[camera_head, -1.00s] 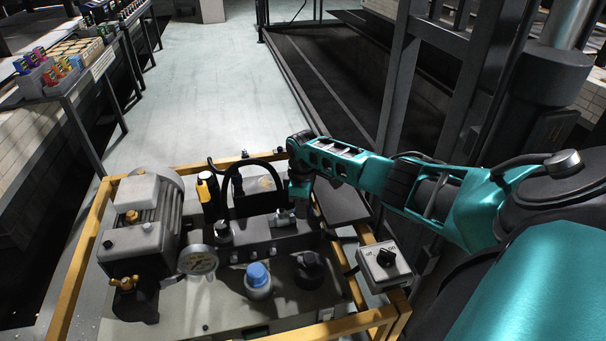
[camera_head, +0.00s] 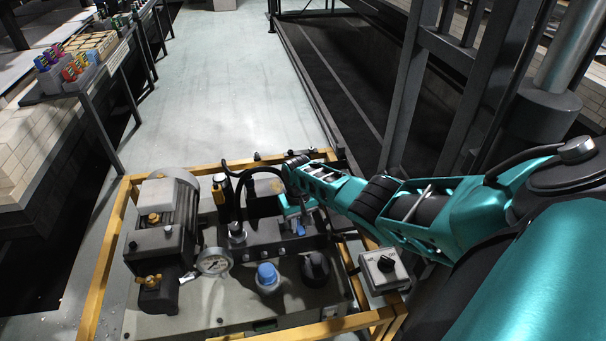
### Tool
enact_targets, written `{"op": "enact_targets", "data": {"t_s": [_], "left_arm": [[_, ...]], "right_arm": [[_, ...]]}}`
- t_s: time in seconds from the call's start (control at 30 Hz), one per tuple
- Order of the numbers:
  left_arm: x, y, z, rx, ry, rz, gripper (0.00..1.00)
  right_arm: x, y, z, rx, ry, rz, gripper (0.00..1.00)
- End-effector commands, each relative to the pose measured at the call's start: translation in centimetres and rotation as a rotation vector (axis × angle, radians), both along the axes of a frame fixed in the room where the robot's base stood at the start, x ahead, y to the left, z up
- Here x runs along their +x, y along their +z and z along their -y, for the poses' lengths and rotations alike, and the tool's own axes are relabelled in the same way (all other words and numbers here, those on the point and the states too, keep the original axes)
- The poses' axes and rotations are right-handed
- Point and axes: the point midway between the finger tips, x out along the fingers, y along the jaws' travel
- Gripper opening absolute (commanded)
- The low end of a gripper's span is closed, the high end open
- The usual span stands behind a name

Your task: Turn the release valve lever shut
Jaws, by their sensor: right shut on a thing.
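The hydraulic power unit stands in a yellow frame in the lower middle of the head view. On its dark valve block (camera_head: 262,253), a small blue part that looks like the release valve lever (camera_head: 299,229) shows just below my right gripper (camera_head: 294,212). My right gripper reaches in from the right, points down and is shut on the lever. Its fingers and most of the lever are hard to make out behind the teal wrist. My left gripper is not in view.
A pressure gauge (camera_head: 214,262), a blue-capped filler (camera_head: 268,277), a black knob (camera_head: 315,267) and a yellow-topped cylinder (camera_head: 221,188) stand close around. A motor (camera_head: 166,225) is at left, a switch box (camera_head: 384,268) at right. Black hoses arch behind the block.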

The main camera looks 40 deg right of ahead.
Motion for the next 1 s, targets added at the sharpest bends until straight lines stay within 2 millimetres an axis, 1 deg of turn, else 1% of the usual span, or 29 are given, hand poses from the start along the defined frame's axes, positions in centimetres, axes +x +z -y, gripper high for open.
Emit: {"op": "enact_targets", "data": {"t_s": [0.03, 0.2, 0.4, 0.97, 1.0], "left_arm": [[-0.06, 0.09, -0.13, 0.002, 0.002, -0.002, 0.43], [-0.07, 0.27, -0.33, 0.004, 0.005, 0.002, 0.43], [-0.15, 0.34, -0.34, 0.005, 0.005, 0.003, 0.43], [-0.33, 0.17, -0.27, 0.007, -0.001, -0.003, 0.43], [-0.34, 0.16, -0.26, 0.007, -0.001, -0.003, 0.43]], "right_arm": [[0.08, 0.09, -0.36, 0.003, -0.032, -0.001, 0.00], [0.32, 0.08, -0.79, 0.002, -0.123, 0.000, 0.00], [0.51, 0.05, -1.10, 0.002, -0.187, 0.001, 0.00], [0.62, 0.05, -1.15, 0.001, -0.217, 0.002, 0.00], [0.62, 0.05, -1.16, 0.002, -0.217, 0.003, 0.30]]}}
